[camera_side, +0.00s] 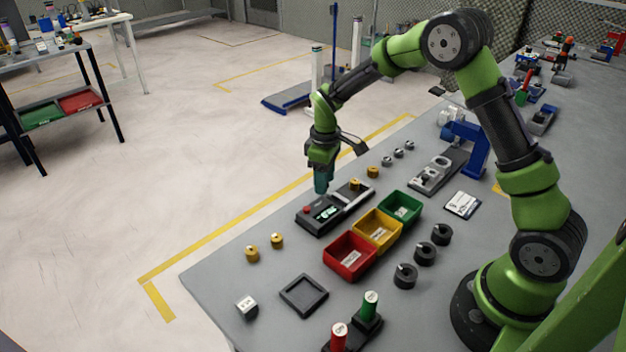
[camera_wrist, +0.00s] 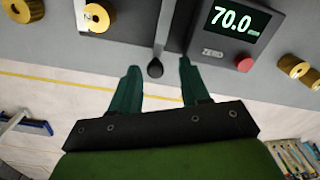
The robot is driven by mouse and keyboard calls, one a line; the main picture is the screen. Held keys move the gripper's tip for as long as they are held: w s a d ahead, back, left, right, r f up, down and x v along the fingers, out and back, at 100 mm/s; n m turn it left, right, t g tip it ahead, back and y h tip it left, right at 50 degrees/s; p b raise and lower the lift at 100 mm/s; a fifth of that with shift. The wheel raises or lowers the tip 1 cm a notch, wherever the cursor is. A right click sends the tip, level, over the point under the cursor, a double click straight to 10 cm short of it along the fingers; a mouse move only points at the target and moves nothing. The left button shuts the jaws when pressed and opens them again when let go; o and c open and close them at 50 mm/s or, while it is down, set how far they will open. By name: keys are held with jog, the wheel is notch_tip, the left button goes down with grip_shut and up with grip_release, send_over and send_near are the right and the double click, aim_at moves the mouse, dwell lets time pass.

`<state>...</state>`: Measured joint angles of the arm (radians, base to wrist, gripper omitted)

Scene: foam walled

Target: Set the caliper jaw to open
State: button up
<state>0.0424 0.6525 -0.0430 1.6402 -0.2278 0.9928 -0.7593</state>
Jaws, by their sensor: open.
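The caliper gauge (camera_side: 318,228) is a dark box on the bench with a lit display and a red button. In the wrist view its display (camera_wrist: 235,20) reads 70.0, with the label ZERO and the red button (camera_wrist: 243,64) below. A slim metal lever with a dark rounded knob (camera_wrist: 155,69) sticks out left of the display. My gripper (camera_side: 321,190) points down over the gauge. In the wrist view my gripper (camera_wrist: 159,66) is open, its teal fingers on either side of the knob with gaps. A brass cylinder (camera_wrist: 98,18) sits on the gauge's lighter part.
Red (camera_side: 340,268), yellow (camera_side: 363,232) and green (camera_side: 391,210) bins stand right of the gauge. Two brass cylinders (camera_side: 251,253) stand to its left.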

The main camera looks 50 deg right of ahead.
notch_tip(320, 180, up, 17)
dwell(0.4)
jog(key=shift+f, duration=0.1)
jog(key=s+a+r+m+t, duration=0.1)
jog(key=s+a+m+t, duration=0.1)
jog(key=s, duration=0.5)
jog(key=s+a+r+m+t+y, duration=0.1)
jog(key=s+a+r+m+t, duration=0.1)
jog(key=s, duration=0.6)
jog(key=s+a+r+m+t+y, duration=0.1)
jog(key=s+a+m+t, duration=0.1)
jog(key=s, duration=0.5)
jog(key=m+t, duration=0.1)
jog(key=m, duration=0.1)
jog(key=shift+s+a+r+m, duration=0.2)
jog(key=shift+a+r+m, duration=0.05)
jog(key=shift+a+m, duration=0.1)
